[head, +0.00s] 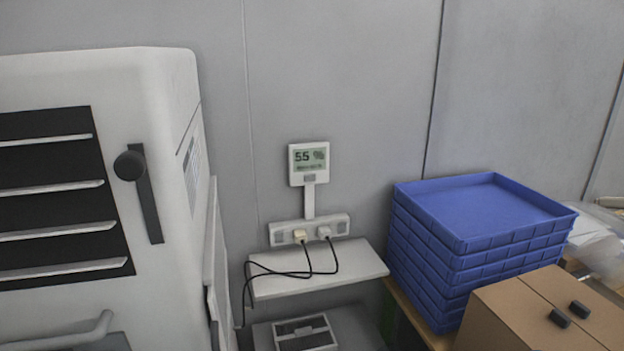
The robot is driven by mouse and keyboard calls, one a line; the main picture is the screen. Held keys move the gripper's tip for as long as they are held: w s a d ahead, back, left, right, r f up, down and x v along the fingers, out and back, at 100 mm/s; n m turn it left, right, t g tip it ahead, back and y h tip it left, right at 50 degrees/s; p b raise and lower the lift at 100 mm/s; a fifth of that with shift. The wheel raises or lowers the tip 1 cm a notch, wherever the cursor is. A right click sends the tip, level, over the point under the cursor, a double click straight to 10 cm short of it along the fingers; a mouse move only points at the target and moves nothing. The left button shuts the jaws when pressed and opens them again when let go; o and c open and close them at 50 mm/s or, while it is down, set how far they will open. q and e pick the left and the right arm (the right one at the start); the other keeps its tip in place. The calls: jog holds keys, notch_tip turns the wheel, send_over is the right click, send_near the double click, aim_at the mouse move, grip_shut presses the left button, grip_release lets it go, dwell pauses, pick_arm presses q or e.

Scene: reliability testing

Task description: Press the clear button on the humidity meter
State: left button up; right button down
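The humidity meter (309,165) is a small white unit fixed on the grey wall, near the middle of the head view. Neither of my grippers is in view, and nothing covers the meter.
Below the meter are a power strip (338,226) with two plugs and black cables, and a white shelf (318,274). A large white cabinet (172,95) stands at left. Stacked blue trays (480,205) and a cardboard box (505,310) stand at right.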

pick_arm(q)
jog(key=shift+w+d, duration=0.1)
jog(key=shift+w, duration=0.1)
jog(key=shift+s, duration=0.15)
